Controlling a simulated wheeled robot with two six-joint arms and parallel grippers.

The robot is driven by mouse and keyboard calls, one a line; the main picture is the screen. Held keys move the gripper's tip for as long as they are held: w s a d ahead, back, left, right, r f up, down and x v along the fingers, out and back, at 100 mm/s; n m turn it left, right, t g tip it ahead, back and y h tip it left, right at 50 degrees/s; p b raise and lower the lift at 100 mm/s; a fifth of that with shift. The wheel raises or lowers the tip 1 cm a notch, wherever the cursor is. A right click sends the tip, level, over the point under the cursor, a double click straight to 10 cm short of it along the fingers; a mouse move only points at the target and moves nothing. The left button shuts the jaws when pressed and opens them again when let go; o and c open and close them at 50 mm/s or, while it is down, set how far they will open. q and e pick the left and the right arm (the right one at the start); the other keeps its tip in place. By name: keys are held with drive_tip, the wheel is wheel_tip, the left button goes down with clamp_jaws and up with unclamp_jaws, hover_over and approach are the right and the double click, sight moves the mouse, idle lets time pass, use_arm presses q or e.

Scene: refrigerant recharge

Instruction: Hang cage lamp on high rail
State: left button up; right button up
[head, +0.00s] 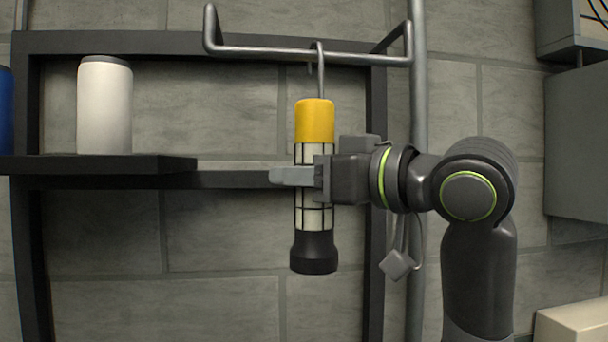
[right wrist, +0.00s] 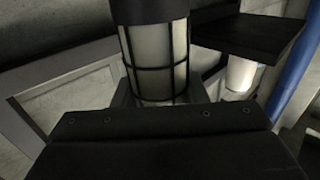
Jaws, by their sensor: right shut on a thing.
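The cage lamp (head: 315,118) is upright, with a yellow top, a pale caged middle and a black lower end. Its metal hook reaches up to the high rail (head: 265,52), and the hook's top shows at the bar. I cannot tell whether the hook bears on the bar. My right gripper (head: 300,176) is shut around the lamp's caged middle from the right. The caged part also fills the upper middle of the right wrist view (right wrist: 155,55). The fingers hide part of the cage. My left gripper is not in view.
A white canister (head: 104,105) stands on a dark shelf (head: 95,166) at the left. A blue cylinder (head: 6,108) is cut off at the left edge. A vertical pipe (head: 418,90) stands behind my right arm. A grey box (head: 577,145) is on the right wall.

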drive_tip(key=o, duration=1.3)
drive_tip(key=shift+b+v, duration=3.95)
drive_tip(key=shift+v, duration=4.8)
drive_tip(key=shift+a, duration=0.1)
